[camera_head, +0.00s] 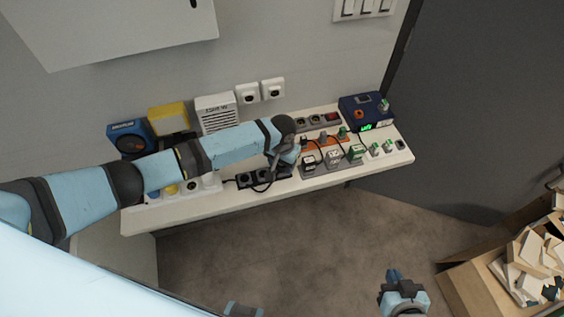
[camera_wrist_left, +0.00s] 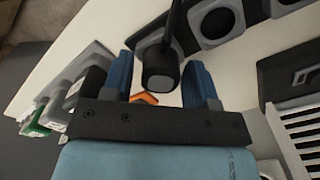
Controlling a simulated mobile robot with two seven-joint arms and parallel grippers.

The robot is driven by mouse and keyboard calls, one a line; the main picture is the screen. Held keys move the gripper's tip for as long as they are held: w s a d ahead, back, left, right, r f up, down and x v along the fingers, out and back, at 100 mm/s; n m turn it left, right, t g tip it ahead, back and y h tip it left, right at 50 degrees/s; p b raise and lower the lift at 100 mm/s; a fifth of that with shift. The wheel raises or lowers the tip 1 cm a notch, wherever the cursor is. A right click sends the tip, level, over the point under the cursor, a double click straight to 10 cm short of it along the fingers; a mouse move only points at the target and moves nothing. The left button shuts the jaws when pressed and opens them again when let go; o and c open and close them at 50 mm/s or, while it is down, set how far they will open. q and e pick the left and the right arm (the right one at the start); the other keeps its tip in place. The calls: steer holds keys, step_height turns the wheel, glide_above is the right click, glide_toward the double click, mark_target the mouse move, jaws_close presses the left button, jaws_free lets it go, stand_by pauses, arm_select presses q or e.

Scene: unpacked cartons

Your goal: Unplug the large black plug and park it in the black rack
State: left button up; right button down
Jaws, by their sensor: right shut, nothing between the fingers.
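The large black plug (camera_wrist_left: 162,72) shows in the left wrist view with its thick black cable running upward. It is between the two blue fingers of my left gripper (camera_wrist_left: 160,82), with a visible gap on each side, so the gripper is open. My right gripper (camera_head: 394,274) is shut and empty, away from the shelf. I cannot tell which block is the black rack.
The white shelf (camera_head: 190,211) also carries several smaller plugs with cables, an orange strip (camera_head: 316,143), a dark blue device with a green display (camera_head: 365,110) and a white slatted box (camera_head: 215,112). A carton of pieces (camera_head: 470,283) stands at lower right.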

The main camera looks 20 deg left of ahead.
arm_select(q)
steer(key=shift+o, duration=0.6)
step_height(320, 180, up, 14)
steer(key=s+d+f+t+h, duration=0.5)
steer(key=s+d+f, duration=0.1)
steer(key=s+f, duration=0.4)
steer(key=s+a+t+y, duration=0.1)
steer(key=s+a+t, duration=0.5)
steer(key=s, duration=0.9)
steer(key=a+f, duration=0.1)
steer(key=a, duration=0.2)
steer(key=shift+m+y, duration=0.4)
steer(key=shift+a, duration=0.15)
